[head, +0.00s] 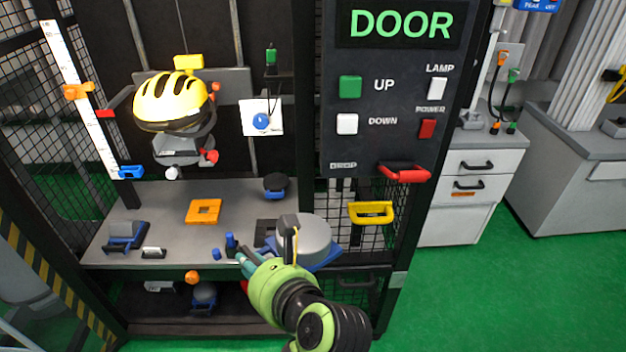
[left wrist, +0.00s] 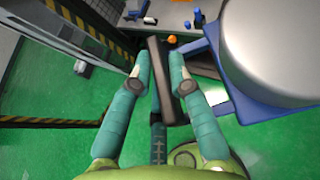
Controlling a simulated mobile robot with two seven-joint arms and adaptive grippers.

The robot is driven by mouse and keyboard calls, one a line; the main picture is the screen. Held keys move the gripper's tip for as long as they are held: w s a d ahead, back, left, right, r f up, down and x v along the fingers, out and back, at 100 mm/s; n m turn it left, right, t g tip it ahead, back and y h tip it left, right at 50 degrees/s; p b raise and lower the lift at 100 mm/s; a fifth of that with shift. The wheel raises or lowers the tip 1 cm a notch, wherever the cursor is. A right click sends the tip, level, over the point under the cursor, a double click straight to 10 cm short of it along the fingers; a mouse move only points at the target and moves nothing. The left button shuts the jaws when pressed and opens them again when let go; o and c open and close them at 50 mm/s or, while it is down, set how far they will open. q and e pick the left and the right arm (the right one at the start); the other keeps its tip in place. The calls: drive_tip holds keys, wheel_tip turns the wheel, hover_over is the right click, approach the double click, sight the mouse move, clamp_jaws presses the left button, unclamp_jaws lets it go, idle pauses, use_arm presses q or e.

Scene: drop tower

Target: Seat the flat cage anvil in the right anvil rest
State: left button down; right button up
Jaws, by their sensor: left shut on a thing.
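The flat cage anvil, a broad pale-grey disc (head: 308,232) on a blue base, is in front of the cage's right side. In the left wrist view its disc (left wrist: 280,45) fills the upper right, and its dark handle bar (left wrist: 163,85) runs between the fingers. My left gripper (left wrist: 158,70) is shut on that handle. In the head view my left gripper (head: 262,268) is low and left of the disc. A dark square piece (head: 266,226) beside the disc is partly covered; I cannot tell whether it is the right anvil rest. My right gripper is not in view.
The cage shelf (head: 165,215) holds an orange square plate (head: 203,211) and a blue-and-grey block (head: 125,234). A yellow helmet (head: 170,103) hangs above. The control panel (head: 385,130), red handle (head: 404,174) and yellow handle (head: 371,213) stand close at the right. Green floor is free farther right.

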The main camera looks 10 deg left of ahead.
sight(311, 253)
use_arm(q)
drive_tip(key=shift+d+r, duration=0.1)
drive_tip(key=shift+r, duration=0.05)
drive_tip(key=w+d+r+m+t+h, duration=0.1)
drive_tip(key=d+m+t+h, duration=0.4)
drive_tip(key=d+m+h, duration=0.7)
drive_tip(key=d+r, duration=0.1)
drive_tip(key=d, duration=0.3)
drive_tip(key=shift+w+m+h, duration=0.3)
drive_tip(key=shift+w+h, duration=0.1)
drive_tip(key=a+n+y, duration=0.2)
drive_tip(key=w+a+n+y, duration=0.1)
drive_tip(key=a+y, duration=0.1)
drive_tip(key=a, duration=0.1)
drive_tip(key=w+a+f+n+y, duration=0.1)
drive_tip(key=a+n+y, duration=0.1)
drive_tip(key=shift+a+n, duration=0.2)
drive_tip(key=shift+n, duration=0.1)
drive_tip(key=s+a+n+g+y, duration=0.1)
drive_tip(key=a+n+y, duration=0.1)
drive_tip(key=s+a+n+g+y, duration=0.1)
drive_tip(key=a+n+y, duration=0.1)
drive_tip(key=a, duration=0.1)
drive_tip(key=s+a+f+n+g+y, duration=0.1)
drive_tip(key=a+n+g+y, duration=0.1)
drive_tip(key=a, duration=0.1)
drive_tip(key=shift+s+a+n+g+y, duration=0.35)
drive_tip(key=shift+a+n+g+y, duration=0.05)
drive_tip(key=shift+n+g, duration=0.1)
